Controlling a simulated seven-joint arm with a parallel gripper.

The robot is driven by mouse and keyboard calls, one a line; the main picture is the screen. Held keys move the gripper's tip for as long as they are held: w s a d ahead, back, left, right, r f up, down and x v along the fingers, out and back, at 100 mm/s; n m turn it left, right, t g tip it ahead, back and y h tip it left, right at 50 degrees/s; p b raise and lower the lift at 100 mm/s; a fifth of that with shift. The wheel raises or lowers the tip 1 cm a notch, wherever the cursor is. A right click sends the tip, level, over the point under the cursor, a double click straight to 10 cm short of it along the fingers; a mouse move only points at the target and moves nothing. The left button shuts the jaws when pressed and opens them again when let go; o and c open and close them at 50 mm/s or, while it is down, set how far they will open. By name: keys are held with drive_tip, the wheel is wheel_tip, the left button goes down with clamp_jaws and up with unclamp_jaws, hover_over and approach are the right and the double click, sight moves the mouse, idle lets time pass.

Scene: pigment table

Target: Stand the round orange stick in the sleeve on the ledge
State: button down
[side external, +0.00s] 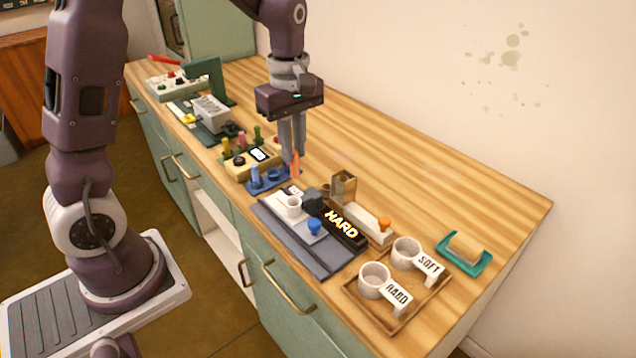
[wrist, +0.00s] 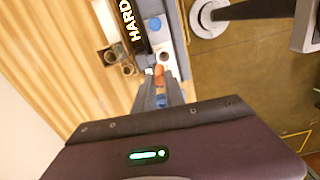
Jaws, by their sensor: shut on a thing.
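The round orange stick (side external: 296,165) is upright between the fingers of my gripper (side external: 293,155), which is shut on it. Its lower part shows below the fingertips, by the right end of a blue rack (side external: 282,180); I cannot tell whether it touches the rack. In the wrist view the stick's orange end (wrist: 159,70) shows by the fingertips (wrist: 158,84). The sleeve, a square brown tube (side external: 343,187), stands open-topped at the far end of a pale ledge (side external: 366,220), to the right of my gripper. The wrist view shows the sleeve's opening (wrist: 111,56) to the left of the stick.
SOFT (side external: 407,250) and HARD (side external: 374,277) cups stand at right. The table behind the sleeve is clear.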

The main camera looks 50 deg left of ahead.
drive_tip(key=w+a+f, duration=0.1)
drive_tip(key=w+f, duration=0.6)
drive_tip(key=w, duration=0.2)
drive_tip(key=shift+w+f, duration=0.2)
drive_tip(key=shift+w, duration=0.1)
drive_tip(key=shift+f, duration=0.45)
idle(0.9)
drive_tip(key=shift+f, duration=0.7)
drive_tip(key=shift+f, duration=0.25)
drive_tip(key=c, duration=1.3)
unclamp_jaws()
